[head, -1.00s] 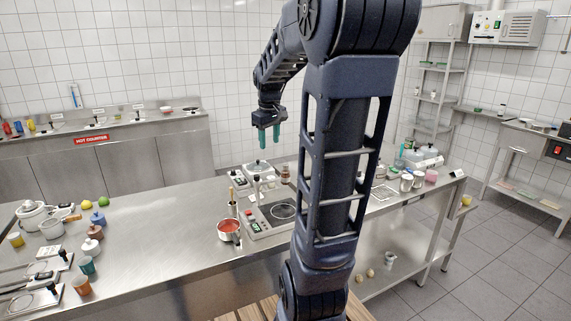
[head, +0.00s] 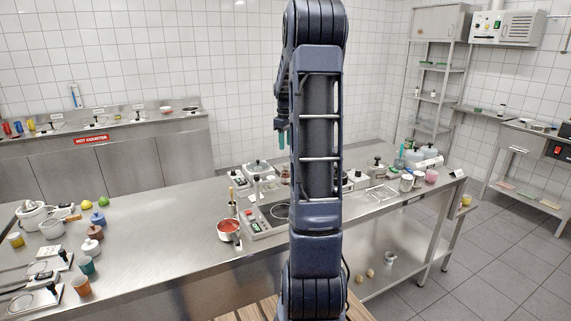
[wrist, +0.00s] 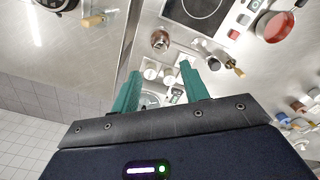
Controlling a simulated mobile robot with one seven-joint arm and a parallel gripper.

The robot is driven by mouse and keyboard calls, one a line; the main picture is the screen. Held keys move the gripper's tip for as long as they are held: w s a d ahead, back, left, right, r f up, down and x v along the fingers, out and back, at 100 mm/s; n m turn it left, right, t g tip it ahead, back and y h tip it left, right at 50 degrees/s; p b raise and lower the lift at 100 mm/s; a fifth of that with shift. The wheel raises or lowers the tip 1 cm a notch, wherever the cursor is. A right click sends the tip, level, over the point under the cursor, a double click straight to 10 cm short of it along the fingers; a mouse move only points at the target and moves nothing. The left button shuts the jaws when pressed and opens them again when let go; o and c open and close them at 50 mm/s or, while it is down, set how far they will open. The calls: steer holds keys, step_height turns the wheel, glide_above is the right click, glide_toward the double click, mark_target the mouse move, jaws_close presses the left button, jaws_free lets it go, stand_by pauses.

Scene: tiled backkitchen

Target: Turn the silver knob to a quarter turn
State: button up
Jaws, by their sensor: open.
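I cannot make out the silver knob for certain in any view. A hotplate unit (head: 256,226) with a control strip stands on the steel table, partly hidden behind my arm. It also shows at the top of the wrist view (wrist: 237,20), where its small controls are too small to tell apart. My gripper (head: 282,137) is high above the table, mostly hidden by my arm in the head view. In the wrist view, its two teal fingers (wrist: 160,82) are apart, with nothing held between them.
A red-filled pan (head: 229,230) stands left of the hotplate unit. Pots, cups and bottles crowd the left end of the table (head: 150,225). More jars and cups (head: 407,183) stand at its right end. A wall box (head: 508,27) with controls hangs at the upper right.

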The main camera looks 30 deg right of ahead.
mark_target(285, 165)
step_height(285, 165, down, 10)
steer(key=shift+r, duration=0.15)
stand_by(0.3)
jaws_close()
